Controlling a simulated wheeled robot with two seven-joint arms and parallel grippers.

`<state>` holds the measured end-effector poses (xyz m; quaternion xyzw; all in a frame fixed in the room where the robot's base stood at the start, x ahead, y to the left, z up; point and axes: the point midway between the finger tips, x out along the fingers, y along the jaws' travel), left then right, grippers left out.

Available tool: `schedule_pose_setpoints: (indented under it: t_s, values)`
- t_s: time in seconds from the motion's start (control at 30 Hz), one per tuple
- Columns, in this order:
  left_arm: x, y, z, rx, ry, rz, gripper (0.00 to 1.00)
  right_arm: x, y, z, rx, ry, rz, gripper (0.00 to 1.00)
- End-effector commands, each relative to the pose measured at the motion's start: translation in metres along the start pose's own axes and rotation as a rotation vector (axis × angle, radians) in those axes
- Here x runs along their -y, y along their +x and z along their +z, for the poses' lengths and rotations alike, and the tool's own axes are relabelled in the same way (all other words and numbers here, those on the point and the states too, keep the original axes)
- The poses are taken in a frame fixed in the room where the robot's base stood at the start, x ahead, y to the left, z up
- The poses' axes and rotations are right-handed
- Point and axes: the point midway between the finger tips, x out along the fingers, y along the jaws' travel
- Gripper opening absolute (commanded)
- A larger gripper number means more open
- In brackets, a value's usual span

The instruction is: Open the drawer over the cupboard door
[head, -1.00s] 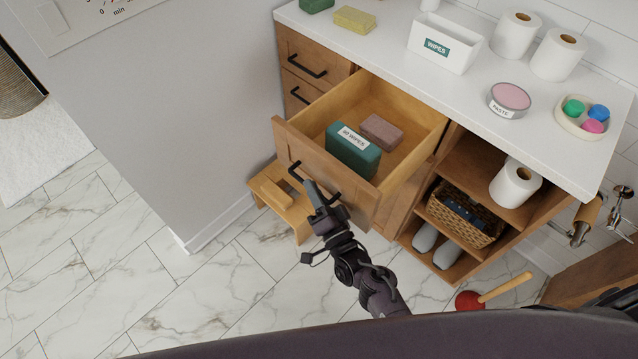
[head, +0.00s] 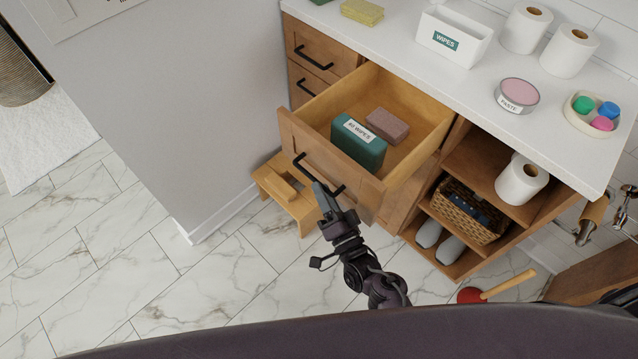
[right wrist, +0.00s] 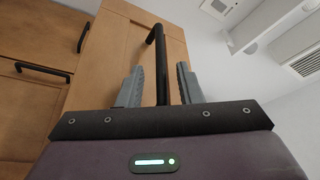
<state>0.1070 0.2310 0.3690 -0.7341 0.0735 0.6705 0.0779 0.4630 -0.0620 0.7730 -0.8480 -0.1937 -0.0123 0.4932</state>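The wooden drawer (head: 325,155) over the cupboard door (head: 402,205) stands pulled well out of the cabinet. Its black bar handle (head: 301,165) is on the drawer front; it also shows in the right wrist view (right wrist: 160,60). My right gripper (head: 319,188) is at the handle, just in front of the drawer front. In the right wrist view its two grey fingers (right wrist: 160,90) are apart, with the bar between them and gaps on both sides. Inside the drawer lie a green wipes pack (head: 358,145) and a brownish block (head: 387,125). My left gripper is not in view.
A small wooden stool (head: 305,207) stands on the floor below the drawer. Closed drawers (head: 312,50) are to the left. Open shelves with a basket (head: 462,215) are to the right. A plunger (head: 470,295) lies nearby. Marble floor is clear at left.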

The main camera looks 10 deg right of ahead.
Motion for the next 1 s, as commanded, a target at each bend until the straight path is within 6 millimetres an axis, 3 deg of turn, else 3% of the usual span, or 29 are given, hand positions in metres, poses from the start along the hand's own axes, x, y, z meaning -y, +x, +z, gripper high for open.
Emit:
schedule_pose_setpoints:
  t_s: [0.1, 0.3, 1.0]
  values:
    - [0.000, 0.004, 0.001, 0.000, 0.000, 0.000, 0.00, -0.002, -0.024, 0.001, 0.003, 0.000, 0.003, 0.33]
    - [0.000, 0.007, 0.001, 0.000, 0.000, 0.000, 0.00, -0.001, -0.045, 0.001, 0.002, 0.000, 0.001, 0.33]
    - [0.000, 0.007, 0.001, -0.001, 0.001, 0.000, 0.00, -0.006, -0.051, 0.005, 0.015, -0.010, 0.018, 0.33]
